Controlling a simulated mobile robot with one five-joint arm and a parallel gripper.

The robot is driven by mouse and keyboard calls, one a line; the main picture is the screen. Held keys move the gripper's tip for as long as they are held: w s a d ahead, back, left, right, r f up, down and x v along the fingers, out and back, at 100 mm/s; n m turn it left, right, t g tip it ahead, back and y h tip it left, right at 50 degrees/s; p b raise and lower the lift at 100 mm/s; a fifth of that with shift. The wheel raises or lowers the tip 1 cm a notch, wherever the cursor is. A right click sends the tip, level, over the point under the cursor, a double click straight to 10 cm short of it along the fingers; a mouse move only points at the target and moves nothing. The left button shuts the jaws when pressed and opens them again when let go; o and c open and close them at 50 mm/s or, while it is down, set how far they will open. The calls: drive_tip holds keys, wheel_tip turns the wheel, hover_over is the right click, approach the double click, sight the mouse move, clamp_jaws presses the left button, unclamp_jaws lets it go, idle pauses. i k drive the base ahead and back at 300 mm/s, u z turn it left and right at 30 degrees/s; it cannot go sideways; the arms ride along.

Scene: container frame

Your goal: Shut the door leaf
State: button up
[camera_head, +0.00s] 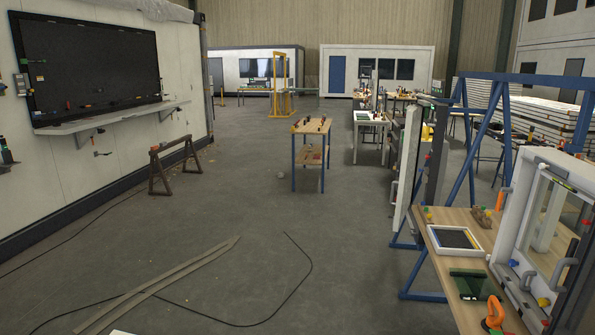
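I cannot tell for sure which part is the task's door leaf. A white frame with a glass pane (497,232) stands upright at the right edge, with a grey handle (563,272) low on it. Left of it, a narrow white upright panel (404,172) stands beside a dark grey upright panel (435,158) at a blue metal stand (480,130). Far back, a white container has a closed-looking blue door (337,74). My gripper is not in view.
A wooden workbench (440,268) with a tray and tools fills the lower right. Long strips (165,285) and a black cable (305,265) lie on the floor. A small trestle (173,165) stands at left, a blue-legged table (310,128) mid-room. The central floor is otherwise mostly clear.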

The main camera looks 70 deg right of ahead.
sight(405, 164)
drive_tip(key=z, duration=2.4)
drive_tip(key=i, duration=3.4)
drive_tip(key=u, duration=0.3)
